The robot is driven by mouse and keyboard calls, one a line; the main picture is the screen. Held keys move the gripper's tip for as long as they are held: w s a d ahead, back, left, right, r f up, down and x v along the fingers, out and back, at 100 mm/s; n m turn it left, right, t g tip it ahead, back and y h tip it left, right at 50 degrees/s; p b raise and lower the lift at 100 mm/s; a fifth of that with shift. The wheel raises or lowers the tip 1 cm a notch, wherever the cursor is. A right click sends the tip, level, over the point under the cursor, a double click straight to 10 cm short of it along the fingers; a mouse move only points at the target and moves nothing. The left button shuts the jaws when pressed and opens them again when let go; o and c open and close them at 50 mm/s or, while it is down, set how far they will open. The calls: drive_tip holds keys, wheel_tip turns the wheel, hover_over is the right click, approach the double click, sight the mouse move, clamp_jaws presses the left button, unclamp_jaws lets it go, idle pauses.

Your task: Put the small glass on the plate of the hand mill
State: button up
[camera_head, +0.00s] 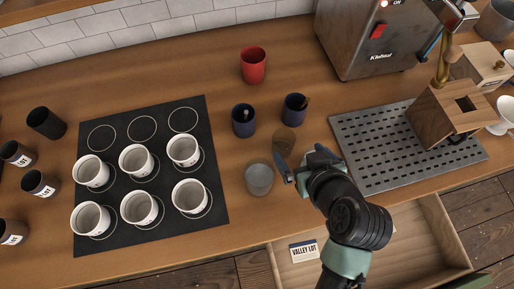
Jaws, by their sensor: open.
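A small clear glass (259,179) stands upright on the wooden counter, right of the black mat. A brownish, see-through round shape (286,137) shows just behind it to the right; I cannot tell if it is a second glass. My gripper (297,160) is open and empty, low over the counter to the right of the glass and apart from it. The wooden hand mill (445,110) with its brass crank stands at the right end of a perforated metal plate (375,150). The left and middle of that plate are bare.
Two dark blue cups (243,120) and a red cup (253,65) stand behind. Several white cups (138,207) are on the black mat (205,110). A steel machine (370,40) stands behind the plate. An open drawer (425,240) juts out below the front edge. Black cups line the left.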

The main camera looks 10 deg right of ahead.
approach(280, 134)
drive_tip(key=shift+p+x, duration=0.9)
drive_tip(key=shift+x, duration=1.45)
drive_tip(key=shift+w+f, duration=0.45)
drive_tip(key=shift+f, duration=0.05)
drive_tip(key=c, duration=1.4)
drive_tip(key=shift+r, duration=0.15)
drive_tip(key=shift+c, duration=0.8)
